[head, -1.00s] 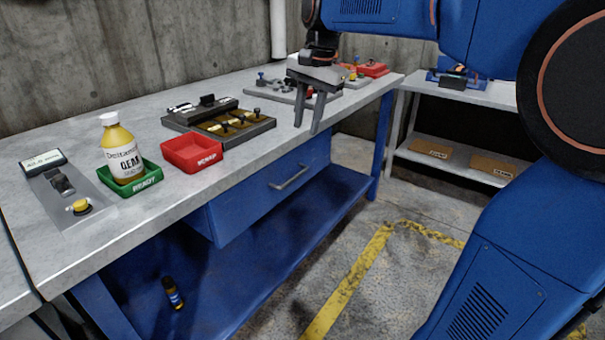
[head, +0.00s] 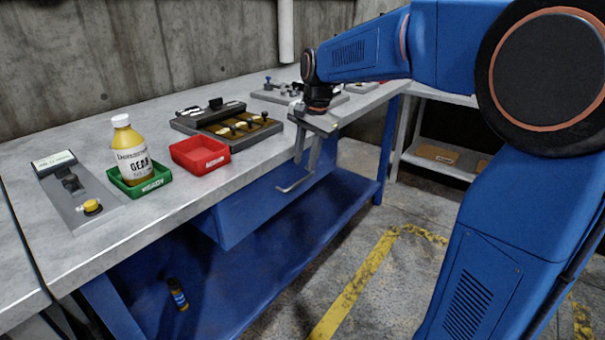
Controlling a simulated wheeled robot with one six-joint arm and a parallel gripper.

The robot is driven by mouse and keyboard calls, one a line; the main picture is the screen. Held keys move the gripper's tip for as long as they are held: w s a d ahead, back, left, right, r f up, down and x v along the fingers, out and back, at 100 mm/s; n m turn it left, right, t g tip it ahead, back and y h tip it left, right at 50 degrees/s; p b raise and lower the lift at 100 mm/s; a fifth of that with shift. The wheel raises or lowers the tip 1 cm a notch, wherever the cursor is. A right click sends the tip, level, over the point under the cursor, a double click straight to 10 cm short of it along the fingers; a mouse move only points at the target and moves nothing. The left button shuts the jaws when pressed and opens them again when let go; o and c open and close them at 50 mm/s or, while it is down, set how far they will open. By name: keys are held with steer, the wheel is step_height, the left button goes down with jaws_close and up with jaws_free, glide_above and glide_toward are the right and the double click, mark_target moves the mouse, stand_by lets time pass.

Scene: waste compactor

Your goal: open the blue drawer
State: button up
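The blue drawer (head: 245,212) hangs under the grey workbench top, with its front facing the aisle. Its silver bar handle (head: 289,188) is on the right part of the front. My gripper (head: 306,165) points down in front of the bench edge, with a gap between its two grey fingers. The fingers are at the right end of the handle and hide part of it. I cannot tell whether they touch the handle or have it between them. The drawer front looks close under the bench top, and no drawer inside shows.
On the bench (head: 150,215) are a red bin (head: 200,155), a green bin (head: 150,187) with a yellow bottle (head: 130,150), and a dark fixture (head: 240,130). A small dark bottle (head: 177,294) is on the blue lower shelf (head: 240,285). The floor in front is clear.

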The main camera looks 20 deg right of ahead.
mark_target(301, 180)
steer(key=shift+w+a+f, duration=0.1)
steer(key=shift+w+f, duration=0.05)
steer(key=shift+f, duration=0.8)
steer(key=shift+w+a+f, duration=0.1)
steer(key=shift+f, duration=0.8)
steer(key=shift+w+a+f, duration=0.1)
steer(key=shift+w+f, duration=0.05)
steer(key=shift+f, duration=0.8)
jaws_close()
